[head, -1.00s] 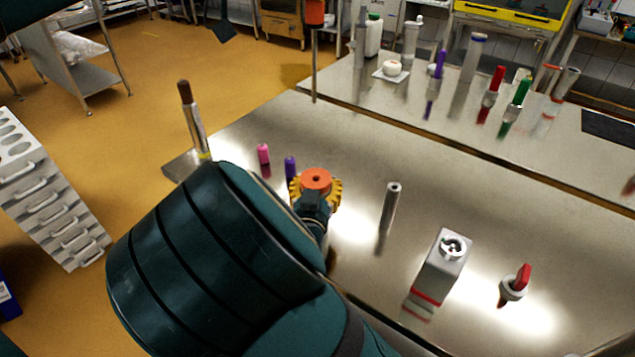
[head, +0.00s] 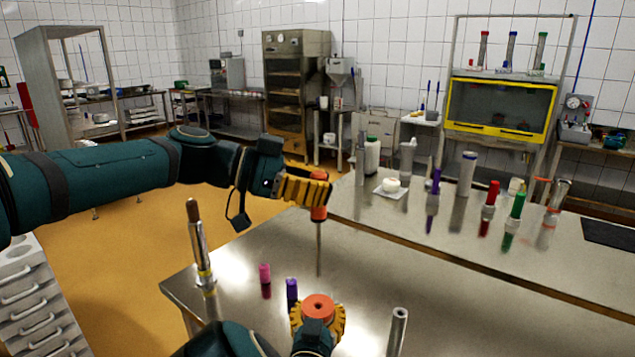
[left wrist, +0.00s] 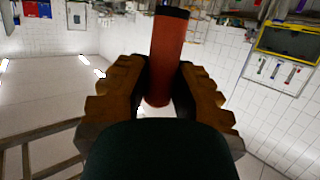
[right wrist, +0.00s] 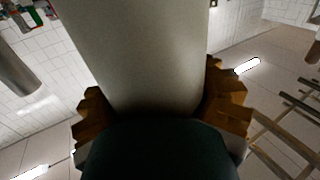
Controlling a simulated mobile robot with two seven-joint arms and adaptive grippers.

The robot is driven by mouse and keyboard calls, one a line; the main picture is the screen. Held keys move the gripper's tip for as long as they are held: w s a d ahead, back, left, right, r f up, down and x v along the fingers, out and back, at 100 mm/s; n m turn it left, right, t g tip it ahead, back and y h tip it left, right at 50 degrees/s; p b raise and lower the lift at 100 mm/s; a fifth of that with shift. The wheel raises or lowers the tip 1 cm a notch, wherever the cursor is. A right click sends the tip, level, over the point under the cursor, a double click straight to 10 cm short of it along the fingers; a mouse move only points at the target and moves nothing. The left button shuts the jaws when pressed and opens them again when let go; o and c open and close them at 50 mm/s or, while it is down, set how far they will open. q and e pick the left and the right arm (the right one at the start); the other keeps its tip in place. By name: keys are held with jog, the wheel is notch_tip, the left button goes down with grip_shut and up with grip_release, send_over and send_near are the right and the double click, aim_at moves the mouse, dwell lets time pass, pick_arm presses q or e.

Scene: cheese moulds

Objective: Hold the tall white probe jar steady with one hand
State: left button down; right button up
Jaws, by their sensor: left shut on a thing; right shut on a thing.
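My right gripper (head: 318,322) is shut around the tall white jar; only its orange lid (head: 317,303), with a dark hole in the middle, shows in the head view. The jar's pale wall (right wrist: 140,45) fills the space between the fingers in the right wrist view. My left gripper (head: 304,188) is shut on the orange handle (left wrist: 166,55) of a probe. The probe's thin metal shaft (head: 319,248) hangs straight down. In the head view its tip appears a little above the lid, apart from it. The jar's base is hidden.
Near the jar on the steel table (head: 236,262) stand a pink piece (head: 265,272), a purple piece (head: 292,288), a metal tube (head: 398,325) and a brown-topped metal tool (head: 198,240). A second table behind holds several coloured-handled tools and a white pot (head: 391,184).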

aim_at(317, 216)
pick_arm(q)
jog(key=shift+f, duration=2.75)
jog(key=shift+s+f, duration=0.1)
jog(key=shift+f, duration=6.1)
